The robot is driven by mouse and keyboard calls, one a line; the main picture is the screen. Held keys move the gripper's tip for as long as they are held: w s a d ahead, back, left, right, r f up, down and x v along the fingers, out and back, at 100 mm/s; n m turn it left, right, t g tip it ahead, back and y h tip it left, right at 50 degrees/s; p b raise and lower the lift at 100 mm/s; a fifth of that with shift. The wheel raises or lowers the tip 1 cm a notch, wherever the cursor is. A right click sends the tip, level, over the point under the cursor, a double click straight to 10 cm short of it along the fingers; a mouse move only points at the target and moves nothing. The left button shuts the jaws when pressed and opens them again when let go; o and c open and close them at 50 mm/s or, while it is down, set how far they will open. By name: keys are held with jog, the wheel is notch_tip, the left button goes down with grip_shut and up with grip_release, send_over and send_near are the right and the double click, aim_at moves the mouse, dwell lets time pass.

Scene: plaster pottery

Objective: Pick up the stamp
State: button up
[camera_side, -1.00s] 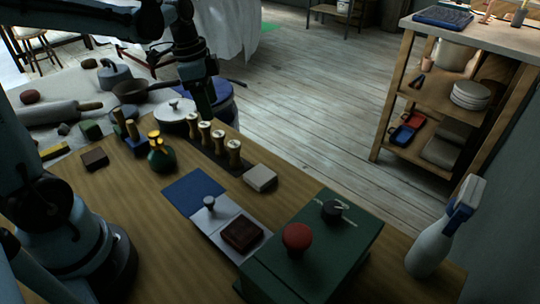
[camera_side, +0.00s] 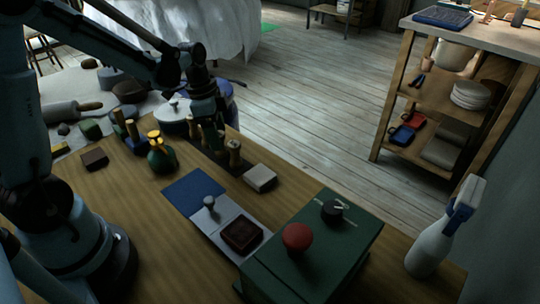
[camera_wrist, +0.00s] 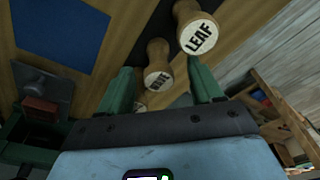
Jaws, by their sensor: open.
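Several wooden-handled stamps stand in a row on a dark strip. In the side view the nearest stamp (camera_side: 234,152) shows clearly; the others are partly hidden behind my gripper (camera_side: 209,130), which is down at the row. The jaws are open, one finger on each side of that stamp, with the LEAF stamp beyond the fingertips. I cannot tell whether a finger touches a stamp.
A pale block (camera_side: 260,178) lies beside the row. A blue mat (camera_side: 194,188), a grey tray with a brown pad (camera_side: 241,235) and a green box with a red knob (camera_side: 296,237) are nearer. A green pot (camera_side: 162,157) holding yellow-handled tools stands left of the row.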

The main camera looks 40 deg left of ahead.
jog(key=shift+w+d+f, duration=0.1)
jog(key=shift+d+f, duration=0.1)
jog(key=shift+f, duration=1.55)
jog(key=c, duration=1.1)
jog(key=shift+r, duration=0.15)
jog(key=shift+c, duration=0.2)
jog(key=shift+r, duration=4.85)
